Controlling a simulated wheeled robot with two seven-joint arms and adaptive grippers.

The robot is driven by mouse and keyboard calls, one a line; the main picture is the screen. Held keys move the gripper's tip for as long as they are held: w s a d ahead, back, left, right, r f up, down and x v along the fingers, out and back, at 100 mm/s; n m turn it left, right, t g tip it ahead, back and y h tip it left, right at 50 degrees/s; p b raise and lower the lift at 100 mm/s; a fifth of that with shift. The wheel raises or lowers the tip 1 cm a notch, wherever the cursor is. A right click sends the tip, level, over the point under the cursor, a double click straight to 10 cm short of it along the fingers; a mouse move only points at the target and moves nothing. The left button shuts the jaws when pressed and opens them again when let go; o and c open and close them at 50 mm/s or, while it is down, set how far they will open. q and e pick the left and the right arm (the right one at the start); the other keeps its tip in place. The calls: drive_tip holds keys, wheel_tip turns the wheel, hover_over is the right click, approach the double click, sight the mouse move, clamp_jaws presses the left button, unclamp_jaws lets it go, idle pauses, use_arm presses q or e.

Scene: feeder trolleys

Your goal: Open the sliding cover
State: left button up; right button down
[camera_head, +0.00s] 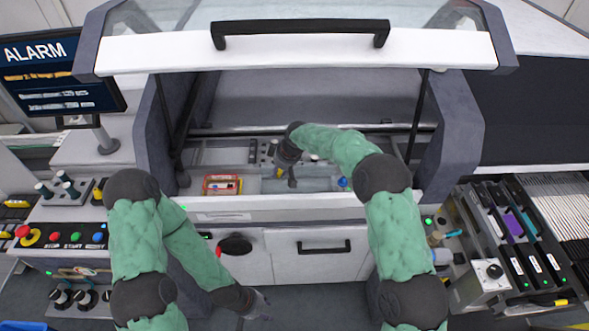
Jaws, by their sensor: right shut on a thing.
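The machine's cover (300,53) is a white-fronted hood with clear panels and a black bar handle (300,34). It stands raised at the top of the view, with the machine bay open below it. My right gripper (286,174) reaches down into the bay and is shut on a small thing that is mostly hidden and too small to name. It is well below the cover's handle and apart from it. My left gripper (258,304) is low in front of the machine's white front, apart from the cover; its fingers are too unclear to tell their opening.
A red-framed tray (222,185) lies in the bay, left of my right gripper. A button panel (62,236) is at left, below an ALARM screen (58,72). A drawer handle (324,247) is on the front. Feeder cartridges (515,235) stand at right.

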drive_tip(key=shift+w+a+r, duration=0.2)
drive_tip(key=shift+a+r, duration=0.1)
drive_tip(key=shift+a, duration=0.2)
drive_tip(key=c, duration=1)
unclamp_jaws()
drive_tip(key=shift+o, duration=0.3)
drive_tip(key=shift+f, duration=0.15)
drive_tip(key=v, duration=1.2)
drive_tip(key=shift+s+f, duration=0.1)
